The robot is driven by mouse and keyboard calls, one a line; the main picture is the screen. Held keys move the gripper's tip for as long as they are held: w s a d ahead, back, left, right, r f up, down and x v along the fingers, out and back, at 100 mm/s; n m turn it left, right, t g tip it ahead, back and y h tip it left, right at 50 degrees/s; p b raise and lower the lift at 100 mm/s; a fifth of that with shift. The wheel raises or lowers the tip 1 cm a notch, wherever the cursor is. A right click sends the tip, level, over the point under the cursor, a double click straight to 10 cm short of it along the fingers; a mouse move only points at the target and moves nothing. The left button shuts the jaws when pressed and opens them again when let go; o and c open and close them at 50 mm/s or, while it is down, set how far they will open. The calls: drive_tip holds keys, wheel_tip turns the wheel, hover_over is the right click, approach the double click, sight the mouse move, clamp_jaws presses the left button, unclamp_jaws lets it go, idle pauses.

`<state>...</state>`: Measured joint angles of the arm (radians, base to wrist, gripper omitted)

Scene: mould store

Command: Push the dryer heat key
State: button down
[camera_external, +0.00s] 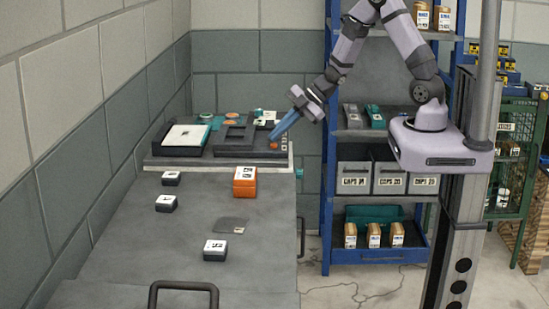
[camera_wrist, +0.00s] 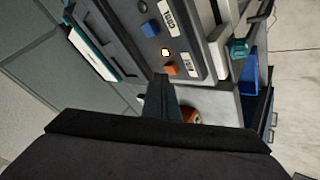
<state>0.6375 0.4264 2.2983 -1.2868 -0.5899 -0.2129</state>
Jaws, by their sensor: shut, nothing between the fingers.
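The dryer (camera_external: 237,133) is a dark unit on the grey board at the back of the bench. In the wrist view its grey panel (camera_wrist: 150,50) carries an orange key (camera_wrist: 171,69) with a white label, which looks like the heat key, and a blue key (camera_wrist: 149,28) with another label. A small lit lamp (camera_wrist: 166,51) sits between them. The orange key also shows in the external view (camera_external: 274,146). My gripper (camera_external: 273,138) is shut and empty, with its blue-grey fingertips (camera_wrist: 161,79) right beside the orange key. I cannot tell whether they touch.
A white-topped device (camera_external: 187,136) stands left of the dryer. An orange box (camera_external: 245,181) and several small dark boxes (camera_external: 166,203) lie on the bench in front. A blue shelf rack (camera_external: 327,200) stands to the right. The bench front is mostly clear.

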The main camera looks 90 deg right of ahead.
drive_tip(key=shift+f+b, duration=0.3)
drive_tip(key=shift+f, duration=0.15)
idle(0.3)
drive_tip(key=shift+r, duration=0.1)
drive_tip(key=shift+r+p, duration=0.9)
drive_tip(key=shift+p, duration=0.2)
drive_tip(key=shift+r, duration=0.1)
wheel_tip(320, 180, up, 6)
drive_tip(key=p, duration=0.6)
drive_tip(key=shift+f, duration=0.2)
